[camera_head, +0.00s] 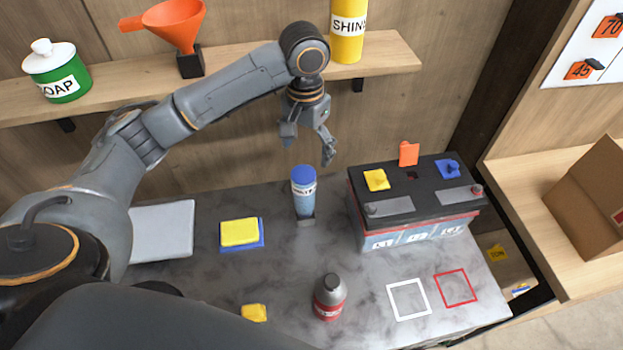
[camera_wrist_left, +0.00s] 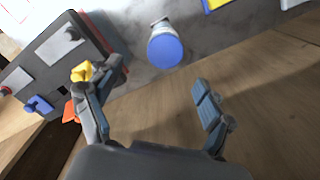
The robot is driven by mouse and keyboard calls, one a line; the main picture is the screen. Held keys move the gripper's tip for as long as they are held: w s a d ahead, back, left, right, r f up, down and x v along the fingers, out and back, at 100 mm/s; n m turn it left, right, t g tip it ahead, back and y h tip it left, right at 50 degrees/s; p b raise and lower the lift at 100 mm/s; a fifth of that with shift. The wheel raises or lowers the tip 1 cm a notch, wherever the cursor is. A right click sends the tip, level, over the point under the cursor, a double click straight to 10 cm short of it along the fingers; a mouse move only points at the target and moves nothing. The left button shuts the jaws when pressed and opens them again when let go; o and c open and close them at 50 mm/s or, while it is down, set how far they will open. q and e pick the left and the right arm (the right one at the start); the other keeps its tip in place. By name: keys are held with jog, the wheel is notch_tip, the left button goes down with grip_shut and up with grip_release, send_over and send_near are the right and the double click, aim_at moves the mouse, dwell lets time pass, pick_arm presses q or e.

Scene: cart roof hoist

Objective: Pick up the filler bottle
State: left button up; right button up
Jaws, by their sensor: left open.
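A bottle with a blue cap (camera_head: 304,190), which I take as the filler bottle, stands upright in a small dark holder on the grey marbled worktop, left of the battery. Its label is too small to read. In the left wrist view its round blue cap (camera_wrist_left: 165,50) shows ahead of the fingers. My left gripper (camera_head: 308,146) is open and empty, above and behind the bottle in the head view, with fingers spread. In the left wrist view the open gripper (camera_wrist_left: 152,104) has the cap beyond its fingertips, not between them. My right gripper is not in view.
The black-topped battery (camera_head: 420,195) with yellow, orange and blue caps stands close on the right. A yellow sponge (camera_head: 239,232) lies left. A wooden shelf (camera_head: 250,68) holds a funnel, soap and a yellow bottle.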

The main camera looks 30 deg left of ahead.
aim_at(304, 173)
pick_arm(q)
jog(key=f, duration=0.5)
jog(key=shift+s+a+p, duration=0.1)
jog(key=shift+s+p, duration=0.25)
jog(key=shift+s, duration=0.05)
jog(key=shift+w+f, duration=0.15)
jog(key=shift+f, duration=0.45)
jog(key=shift+w+f, duration=0.15)
jog(key=shift+f, duration=0.4)
jog(key=shift+a+f+p, duration=0.1)
jog(key=shift+f+p, duration=0.25)
jog(key=shift+p, duration=0.05)
jog(key=f, duration=0.2)
jog(key=f+p, duration=0.1)
jog(key=shift+w+a+f, duration=0.1)
jog(key=shift+a+f, duration=0.1)
jog(key=shift+a, duration=0.05)
jog(key=shift+f, duration=0.4)
jog(key=shift+w, duration=0.1)
jog(key=c, duration=1.6)
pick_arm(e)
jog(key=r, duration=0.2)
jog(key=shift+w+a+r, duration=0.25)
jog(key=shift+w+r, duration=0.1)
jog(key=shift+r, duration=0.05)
